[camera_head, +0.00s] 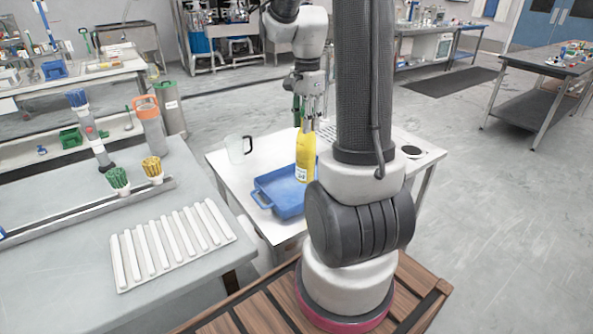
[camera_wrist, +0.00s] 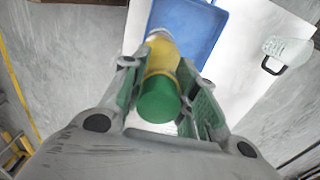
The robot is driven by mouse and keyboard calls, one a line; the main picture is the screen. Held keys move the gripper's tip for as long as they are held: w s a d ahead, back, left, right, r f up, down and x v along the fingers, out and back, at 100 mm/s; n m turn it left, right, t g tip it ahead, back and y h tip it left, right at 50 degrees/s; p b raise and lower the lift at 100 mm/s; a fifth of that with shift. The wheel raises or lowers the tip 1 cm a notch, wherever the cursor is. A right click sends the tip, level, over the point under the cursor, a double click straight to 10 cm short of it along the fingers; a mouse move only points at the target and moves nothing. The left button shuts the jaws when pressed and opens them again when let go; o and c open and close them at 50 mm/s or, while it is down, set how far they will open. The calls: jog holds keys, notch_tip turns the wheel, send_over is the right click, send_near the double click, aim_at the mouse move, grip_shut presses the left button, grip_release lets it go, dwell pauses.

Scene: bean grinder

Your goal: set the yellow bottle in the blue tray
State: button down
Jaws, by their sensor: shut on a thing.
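The yellow bottle (camera_head: 305,156) is upright in the head view, with a pale label low on its side. My gripper (camera_head: 308,112) is above it and shut on its upper part. In the wrist view my gripper (camera_wrist: 160,95) has its green-padded fingers on both sides of the yellow bottle (camera_wrist: 162,55), whose green cap faces the camera. The blue tray (camera_head: 264,201) lies on the white table, and the bottle overlaps its right part in the head view. In the wrist view the blue tray (camera_wrist: 200,25) is beyond the bottle. I cannot tell whether the bottle touches the tray.
A clear mug (camera_head: 239,148) stands on the white table (camera_head: 226,163) left of the tray; it also shows in the wrist view (camera_wrist: 284,50). A grey table at left holds a white ribbed rack (camera_head: 170,245) and brushes (camera_head: 118,180). A dark round spot (camera_head: 411,151) is at the table's right.

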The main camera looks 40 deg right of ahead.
aim_at(306, 147)
notch_tip(306, 147, down, 9)
jog(key=shift+r, duration=0.15)
dwell(0.4)
jog(key=c, duration=1.1)
grip_release()
notch_tip(306, 147, up, 12)
jog(key=shift+f, duration=0.25)
jog(key=s+a+r+n+t, duration=0.2)
jog(key=s+a+r+n, duration=0.2)
jog(key=n, duration=0.5)
jog(key=s+a+r+n+t, duration=0.2)
jog(key=s+a+r+n, duration=0.1)
jog(key=s+a+n, duration=0.6)
jog(key=shift+s+r+n, duration=0.3)
jog(key=shift+s+r, duration=0.05)
jog(key=shift+s, duration=0.8)
